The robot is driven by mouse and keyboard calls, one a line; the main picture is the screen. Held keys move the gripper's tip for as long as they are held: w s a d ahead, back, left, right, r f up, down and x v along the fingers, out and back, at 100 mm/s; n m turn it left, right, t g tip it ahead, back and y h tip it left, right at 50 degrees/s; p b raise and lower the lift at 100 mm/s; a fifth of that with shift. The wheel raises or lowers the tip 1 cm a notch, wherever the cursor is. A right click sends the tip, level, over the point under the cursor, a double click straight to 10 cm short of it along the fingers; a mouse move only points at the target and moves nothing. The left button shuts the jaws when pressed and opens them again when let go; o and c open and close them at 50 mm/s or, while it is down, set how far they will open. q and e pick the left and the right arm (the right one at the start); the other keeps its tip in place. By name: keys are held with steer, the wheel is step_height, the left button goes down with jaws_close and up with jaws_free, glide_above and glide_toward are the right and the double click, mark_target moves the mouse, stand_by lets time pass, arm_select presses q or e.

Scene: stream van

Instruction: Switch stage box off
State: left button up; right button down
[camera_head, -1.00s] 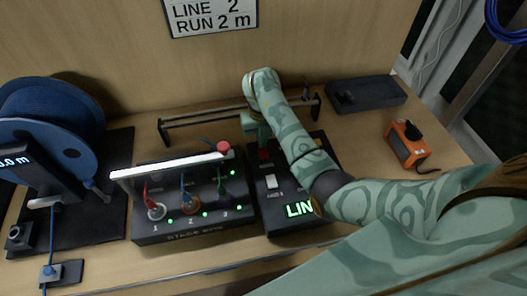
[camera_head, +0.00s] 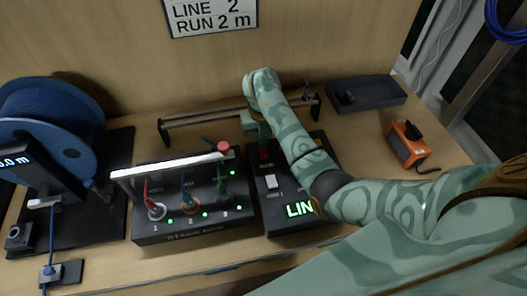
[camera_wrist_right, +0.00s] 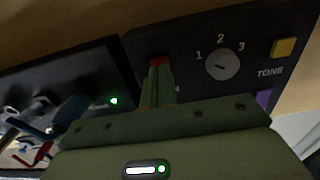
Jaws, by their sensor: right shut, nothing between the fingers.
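The stage box (camera_head: 190,238) is a black box left of centre, with a white bar across its top, several cables plugged in and small green lights lit along its front. A round red knob (camera_head: 223,146) shows at its back right. My right gripper (camera_wrist_right: 160,82) is shut and empty. In the head view it points down over the back of the black box to the right (camera_head: 290,219), mostly hidden by my arm. In the wrist view its fingertips are at a red control (camera_wrist_right: 158,61) on that box; I cannot tell whether they touch. My left gripper is not in view.
The right-hand box has a lit "LIN" display, a white switch (camera_head: 271,182), a dial (camera_wrist_right: 222,65) and a yellow button (camera_wrist_right: 284,47). A blue cable reel (camera_head: 45,125) stands at left. A dark rail (camera_head: 190,121) lies behind. An orange device (camera_head: 406,145) and a black tray (camera_head: 367,94) are at right.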

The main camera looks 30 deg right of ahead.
steer(key=shift+f+b, duration=0.65)
steer(key=shift+f, duration=0.3)
stand_by(0.6)
step_height(320, 180, up, 7)
steer(key=p, duration=0.6)
steer(key=shift+r+p, duration=0.15)
steer(key=shift+p, duration=0.2)
